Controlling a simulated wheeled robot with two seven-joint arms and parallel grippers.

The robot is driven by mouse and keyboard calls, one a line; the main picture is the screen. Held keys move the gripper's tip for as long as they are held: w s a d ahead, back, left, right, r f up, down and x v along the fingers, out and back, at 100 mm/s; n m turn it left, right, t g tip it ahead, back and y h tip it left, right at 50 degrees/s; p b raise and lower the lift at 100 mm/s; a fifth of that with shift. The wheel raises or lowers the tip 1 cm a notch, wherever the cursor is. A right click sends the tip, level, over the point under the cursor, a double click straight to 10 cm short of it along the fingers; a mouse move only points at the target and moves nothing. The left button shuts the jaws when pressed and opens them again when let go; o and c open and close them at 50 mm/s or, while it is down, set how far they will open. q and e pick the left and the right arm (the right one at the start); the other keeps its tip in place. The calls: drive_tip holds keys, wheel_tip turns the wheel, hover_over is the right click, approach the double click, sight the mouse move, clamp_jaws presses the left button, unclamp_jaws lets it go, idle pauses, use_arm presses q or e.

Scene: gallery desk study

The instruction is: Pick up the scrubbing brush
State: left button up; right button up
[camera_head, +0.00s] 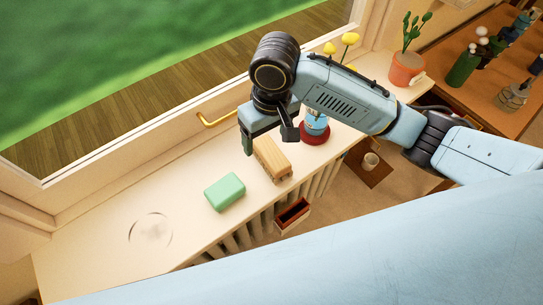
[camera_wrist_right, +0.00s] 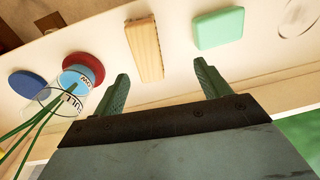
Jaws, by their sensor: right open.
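The scrubbing brush (camera_head: 273,159), a pale wooden block, lies on the cream windowsill ledge (camera_head: 110,220). In the wrist view the brush (camera_wrist_right: 145,48) shows as a long wooden bar beyond the fingertips, in line with the gap between them and nearer the left finger. My right gripper (camera_head: 267,139) is open and empty, with its fingers apart beside the brush's window-side end. In the wrist view the right gripper (camera_wrist_right: 162,71) does not enclose the brush. My left gripper is not in view.
A green block (camera_head: 225,191) lies left of the brush. To the right stands a blue-and-white vessel (camera_head: 315,123) by a red round piece (camera_head: 315,138), with yellow flowers (camera_head: 350,39) above. A potted plant (camera_head: 406,69) stands farther right. The ledge's left part is mostly clear.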

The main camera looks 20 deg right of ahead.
sight(272, 153)
drive_tip(key=shift+m+h, duration=0.3)
drive_tip(key=shift+h, duration=0.2)
drive_tip(key=f, duration=0.4)
drive_tip(key=w+d+f, duration=0.1)
drive_tip(key=f, duration=0.7)
drive_tip(key=shift+w+d, duration=0.25)
drive_tip(key=shift+r, duration=0.1)
drive_tip(key=c, duration=1.1)
